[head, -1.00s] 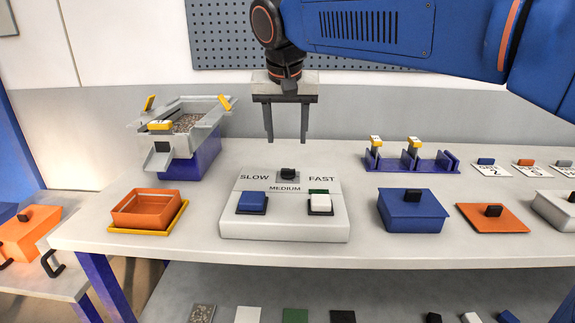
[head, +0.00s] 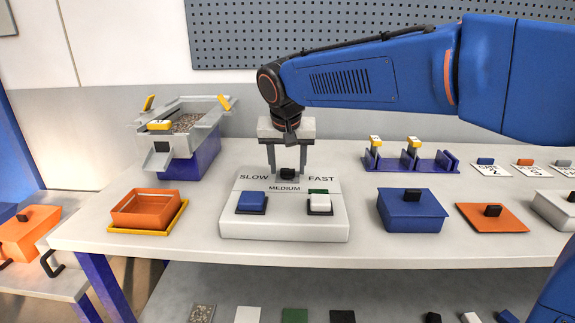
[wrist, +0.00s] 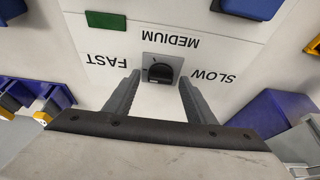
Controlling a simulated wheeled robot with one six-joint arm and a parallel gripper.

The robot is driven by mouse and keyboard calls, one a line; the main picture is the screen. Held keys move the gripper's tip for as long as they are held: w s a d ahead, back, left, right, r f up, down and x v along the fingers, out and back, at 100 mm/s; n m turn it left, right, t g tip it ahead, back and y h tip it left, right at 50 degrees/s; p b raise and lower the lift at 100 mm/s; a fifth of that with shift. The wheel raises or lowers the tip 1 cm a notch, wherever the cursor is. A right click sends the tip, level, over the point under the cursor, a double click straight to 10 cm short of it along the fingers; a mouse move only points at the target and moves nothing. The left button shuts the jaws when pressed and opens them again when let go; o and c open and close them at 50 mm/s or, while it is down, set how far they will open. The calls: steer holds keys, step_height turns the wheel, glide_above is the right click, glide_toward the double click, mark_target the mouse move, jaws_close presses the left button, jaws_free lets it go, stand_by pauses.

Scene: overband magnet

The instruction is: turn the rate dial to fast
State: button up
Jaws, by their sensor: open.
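The rate dial is a black knob (head: 287,174) on a grey square plate at the back of the white control box (head: 284,232). SLOW is printed to its left, FAST to its right and MEDIUM in front. In the wrist view the dial (wrist: 160,72) lies between and just beyond the fingertips, with the lettering upside down. Which label the knob points to is hard to tell. My gripper (head: 287,176) is open and points down at the dial, one finger on each side. In the wrist view the gripper (wrist: 157,83) holds nothing, and contact with the knob is not visible.
A blue button (head: 251,201) and a white button (head: 320,203) sit on the front of the box. An orange tray (head: 146,208) stands left and a blue lidded box (head: 411,210) right. A grey hopper (head: 180,125) is behind left, a blue rack (head: 411,160) behind right.

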steer(key=c, duration=1)
steer(key=shift+c, duration=0.2)
steer(key=n, duration=0.2)
steer(key=n+y, duration=0.1)
steer(key=n, duration=0.1)
steer(key=n+y, duration=0.1)
steer(key=shift+w+d+n, duration=0.1)
steer(key=shift+d+n, duration=0.15)
steer(key=shift+n, duration=0.15)
steer(key=n+g+y, duration=0.1)
steer(key=n, duration=0.2)
steer(key=n+y, duration=0.1)
steer(key=n, duration=0.1)
steer(key=shift+w+d+n+g, duration=0.1)
steer(key=shift+n+g, duration=0.3)
steer(key=o, duration=1)
